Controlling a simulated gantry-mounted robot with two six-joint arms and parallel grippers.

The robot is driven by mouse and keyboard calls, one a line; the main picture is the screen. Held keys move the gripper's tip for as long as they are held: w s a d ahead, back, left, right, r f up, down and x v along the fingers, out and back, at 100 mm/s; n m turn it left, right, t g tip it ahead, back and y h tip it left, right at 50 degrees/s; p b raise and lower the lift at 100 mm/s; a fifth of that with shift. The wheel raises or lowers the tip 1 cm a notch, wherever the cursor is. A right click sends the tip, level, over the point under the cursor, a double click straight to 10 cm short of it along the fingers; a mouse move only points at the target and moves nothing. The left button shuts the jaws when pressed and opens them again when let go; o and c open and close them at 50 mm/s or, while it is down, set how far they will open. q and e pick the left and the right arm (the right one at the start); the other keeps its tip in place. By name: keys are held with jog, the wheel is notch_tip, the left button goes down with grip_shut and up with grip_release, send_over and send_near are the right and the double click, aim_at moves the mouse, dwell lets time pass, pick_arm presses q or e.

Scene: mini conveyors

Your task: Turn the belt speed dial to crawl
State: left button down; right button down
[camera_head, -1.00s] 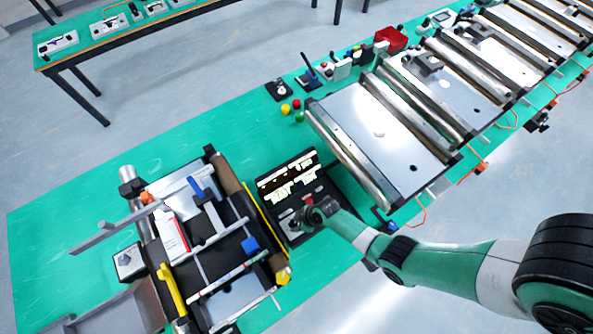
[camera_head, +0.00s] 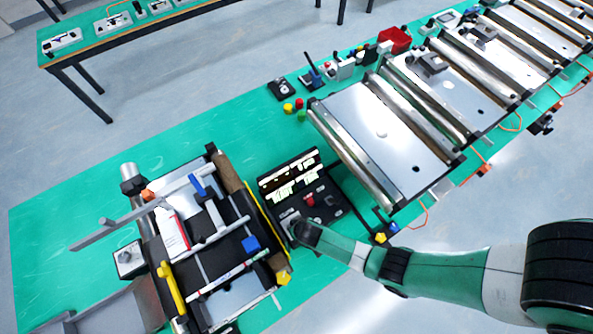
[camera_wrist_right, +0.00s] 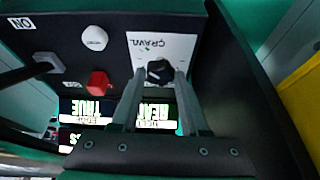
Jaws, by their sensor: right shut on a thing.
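The black control panel (camera_head: 324,187) with its lit screen stands right of the small conveyor. In the right wrist view the belt speed dial (camera_wrist_right: 159,69) is a small black knob on a white plate (camera_wrist_right: 178,46) with the word CRAWL printed upside down. My right gripper (camera_wrist_right: 161,75) has a finger on each side of the dial and is shut on it. In the head view my right gripper (camera_head: 298,228) is at the panel's lower left corner and hides the dial. The dial's exact pointer direction is hard to tell. My left gripper is not in view.
A red button (camera_wrist_right: 98,82), a white knob (camera_wrist_right: 94,38) and a grey lever (camera_wrist_right: 45,64) sit beside the dial. The small conveyor (camera_head: 238,232) is close at the panel's left. Larger roller conveyors (camera_head: 379,135) stand behind. Green table surface is clear at the left.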

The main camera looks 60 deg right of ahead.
jog(key=shift+m, duration=0.6)
jog(key=shift+c, duration=2)
grip_release()
